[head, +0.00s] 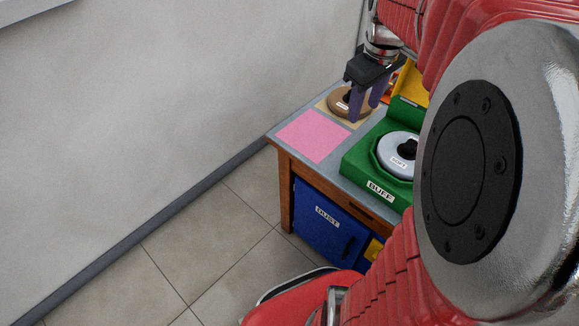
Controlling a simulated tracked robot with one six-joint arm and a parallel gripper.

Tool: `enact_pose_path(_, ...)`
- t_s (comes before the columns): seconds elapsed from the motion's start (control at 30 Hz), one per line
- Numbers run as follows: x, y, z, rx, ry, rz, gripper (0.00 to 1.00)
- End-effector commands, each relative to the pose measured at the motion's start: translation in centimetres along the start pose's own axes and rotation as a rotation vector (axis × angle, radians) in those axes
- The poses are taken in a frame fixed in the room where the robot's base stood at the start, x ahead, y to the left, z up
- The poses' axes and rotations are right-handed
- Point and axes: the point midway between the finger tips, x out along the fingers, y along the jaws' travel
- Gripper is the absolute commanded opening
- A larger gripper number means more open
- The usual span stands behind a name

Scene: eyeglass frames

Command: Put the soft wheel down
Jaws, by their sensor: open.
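A pale grey wheel (393,153) with a label that seems to read SOFT sits in the green holder (358,163) marked BUFF. A tan wheel (338,104) with a dark centre and a small unreadable label lies on a yellowish mat (326,111) at the back of the bench. My gripper (365,112) points down at the tan wheel with its purple fingers apart. One finger covers part of that wheel; I cannot tell whether it touches. The grey wheel's right side is hidden by my arm.
A bare pink mat (312,136) lies on the grey bench top (283,128), in front of the tan wheel. A yellow part (409,84) stands behind the green holder. A blue bin (323,223) marked DUST is under the bench. My arm hides the right side.

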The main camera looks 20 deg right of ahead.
Motion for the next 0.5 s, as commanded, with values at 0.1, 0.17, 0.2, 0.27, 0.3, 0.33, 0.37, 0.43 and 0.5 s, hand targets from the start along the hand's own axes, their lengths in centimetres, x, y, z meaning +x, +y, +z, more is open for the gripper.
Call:
enact_pose_path(0.1,-1.2,-3.9,-0.6,0.026,0.043,0.017,0.43)
enact_pose_path(0.17,-1.7,-5.8,-0.7,0.044,0.064,0.022,0.43)
enact_pose_path(0.2,-2.0,-7.0,-0.7,0.056,0.078,0.024,0.43)
enact_pose_path(0.27,-2.4,-8.7,-0.7,0.074,0.102,0.027,0.43)
enact_pose_path(0.3,-2.6,-9.9,-0.6,0.086,0.116,0.027,0.43)
enact_pose_path(0.33,-2.7,-10.8,-0.5,0.095,0.128,0.027,0.43)
enact_pose_path(0.37,-2.8,-11.6,-0.3,0.104,0.139,0.027,0.43)
enact_pose_path(0.43,-3.1,-13.5,-0.1,0.124,0.167,0.024,0.43)
enact_pose_path(0.5,-3.3,-15.4,0.4,0.145,0.194,0.018,0.43)
